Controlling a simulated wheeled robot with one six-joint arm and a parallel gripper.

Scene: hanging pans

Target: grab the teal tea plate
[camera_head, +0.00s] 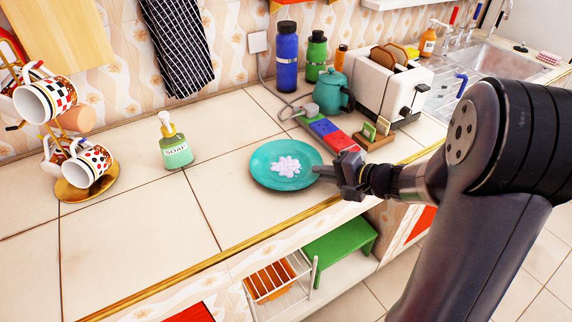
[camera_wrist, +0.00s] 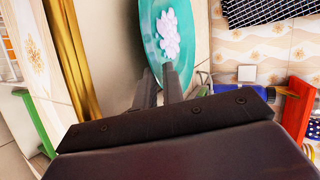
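The teal plate (camera_head: 262,174) lies flat on the tiled counter, with a pale pink-white patch in its middle. My gripper (camera_head: 322,173) is low over the counter at the plate's right rim. In the wrist view, the plate (camera_wrist: 147,40) is at the top centre, just beyond my fingertips (camera_wrist: 160,72). The two fingers stand a little apart with a narrow gap, one on each side of the plate's near edge. I cannot tell whether they touch the rim.
A soap bottle (camera_head: 175,143) stands left of the plate, and a mug rack (camera_head: 85,185) is farther left. Behind are a blue bottle (camera_head: 286,58), a teal teapot (camera_head: 331,95), a toaster (camera_head: 388,88) and a coloured block strip (camera_head: 327,131). The counter's front edge (camera_head: 215,258) is close.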

